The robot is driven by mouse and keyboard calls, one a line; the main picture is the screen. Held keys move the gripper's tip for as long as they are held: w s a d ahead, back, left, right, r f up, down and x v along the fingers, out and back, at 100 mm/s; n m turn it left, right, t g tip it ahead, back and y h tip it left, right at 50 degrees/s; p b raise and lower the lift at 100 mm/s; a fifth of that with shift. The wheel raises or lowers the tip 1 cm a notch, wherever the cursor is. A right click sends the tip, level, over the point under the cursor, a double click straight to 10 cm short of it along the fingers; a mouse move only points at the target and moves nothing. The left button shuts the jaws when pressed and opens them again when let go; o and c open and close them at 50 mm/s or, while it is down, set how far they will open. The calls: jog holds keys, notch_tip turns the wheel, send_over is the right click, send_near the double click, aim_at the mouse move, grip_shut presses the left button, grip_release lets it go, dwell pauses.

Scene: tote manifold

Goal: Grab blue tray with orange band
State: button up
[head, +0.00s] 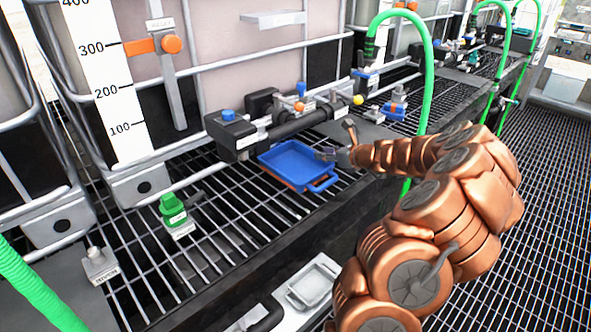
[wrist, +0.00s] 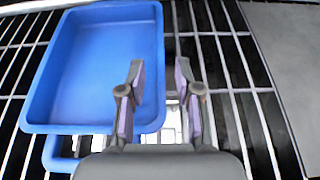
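The blue tray (head: 292,164) with an orange band low on its outside sits on the metal grating below the pipe manifold in the head view. A looped handle (head: 322,183) sticks out at its near right side. The tray fills the left of the wrist view (wrist: 95,65), and it looks empty. Its handle (wrist: 65,155) shows at the lower left there. My gripper (wrist: 157,80) is open and empty, with its fingers around the tray's right edge area in the picture; whether they touch it I cannot tell. In the head view my gripper (head: 338,148) is at the tray's right side.
A black pipe manifold (head: 285,128) with coloured valves stands just behind the tray. A green-capped fitting (head: 172,208) is on the grating at left. A green hose (head: 428,75) arches behind my arm. A grey tray (head: 312,286) lies lower in front.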

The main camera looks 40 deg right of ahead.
jog(key=shift+x, duration=1.6)
jog(key=shift+a+r, duration=0.1)
jog(key=shift+c, duration=0.2)
grip_shut()
